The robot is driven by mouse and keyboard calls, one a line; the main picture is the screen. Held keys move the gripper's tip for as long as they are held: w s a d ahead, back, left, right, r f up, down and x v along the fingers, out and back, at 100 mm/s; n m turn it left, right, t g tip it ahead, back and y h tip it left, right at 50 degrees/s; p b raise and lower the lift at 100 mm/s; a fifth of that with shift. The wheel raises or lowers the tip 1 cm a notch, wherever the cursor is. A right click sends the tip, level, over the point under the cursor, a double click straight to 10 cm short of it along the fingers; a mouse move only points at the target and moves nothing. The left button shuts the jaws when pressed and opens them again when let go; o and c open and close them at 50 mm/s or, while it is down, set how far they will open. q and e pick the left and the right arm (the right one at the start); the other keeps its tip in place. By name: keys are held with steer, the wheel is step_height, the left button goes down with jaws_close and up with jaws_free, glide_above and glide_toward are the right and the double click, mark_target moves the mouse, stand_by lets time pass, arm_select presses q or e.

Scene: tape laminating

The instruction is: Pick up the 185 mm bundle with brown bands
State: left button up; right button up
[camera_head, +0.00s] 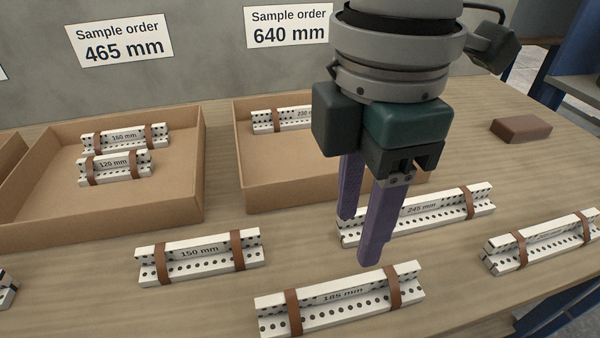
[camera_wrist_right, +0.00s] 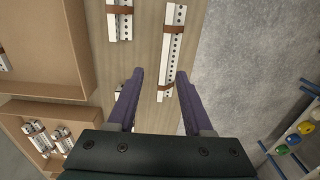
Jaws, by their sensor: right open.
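The 185 mm bundle (camera_head: 340,301), white perforated bars with two brown bands, lies on the table at the front centre of the head view. In the right wrist view I take the long banded bundle (camera_wrist_right: 172,50) to be the same one; its lower end shows between the fingertips, nearer the right-hand finger. My right gripper (camera_head: 358,238) points down with its purple fingers apart and empty. In the head view its fingertips appear just behind the 185 mm bundle, partly covering the 245 mm bundle (camera_head: 420,210). The wrist view also shows the open fingers (camera_wrist_right: 160,73). My left gripper is not in view.
The 150 mm bundle (camera_head: 199,256) lies left, another banded bundle (camera_head: 545,243) right. A brown block (camera_head: 521,129) lies back right. Bare table surrounds the 185 mm bundle.

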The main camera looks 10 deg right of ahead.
mark_target(349, 282)
step_height(349, 282, down, 4)
steer(key=shift+s+a+r+b, duration=0.1)
steer(key=shift+r+b, duration=0.1)
steer(key=shift+b, duration=0.15)
steer(key=f, duration=0.1)
steer(key=f+b, duration=0.1)
steer(key=f, duration=0.3)
steer(key=shift+s+f, duration=0.1)
steer(key=shift+s, duration=0.25)
jaws_close()
stand_by(0.8)
